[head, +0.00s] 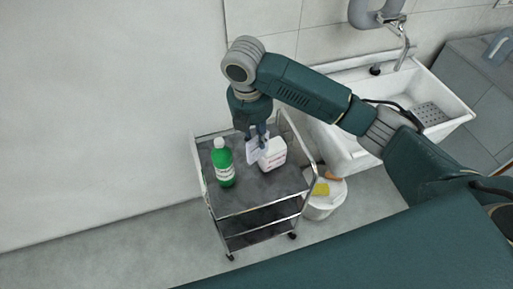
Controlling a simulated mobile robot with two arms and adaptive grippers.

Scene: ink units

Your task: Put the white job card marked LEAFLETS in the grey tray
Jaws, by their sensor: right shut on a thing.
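My right gripper (258,138) hangs over the trolley, pointing down, shut on a thin white card (251,151). The card is upright between the green bottle and the white container, and its marking is too small to read. I cannot tell whether its lower edge touches the trolley top. No separate grey tray can be made out. My left gripper is out of view.
The trolley's dark grey top (240,200) carries a green bottle (222,163) on the left and a white container (273,155) with red print close to the card. The top's front is clear. A white sink (345,160) and a bucket (322,205) with a yellow item stand right.

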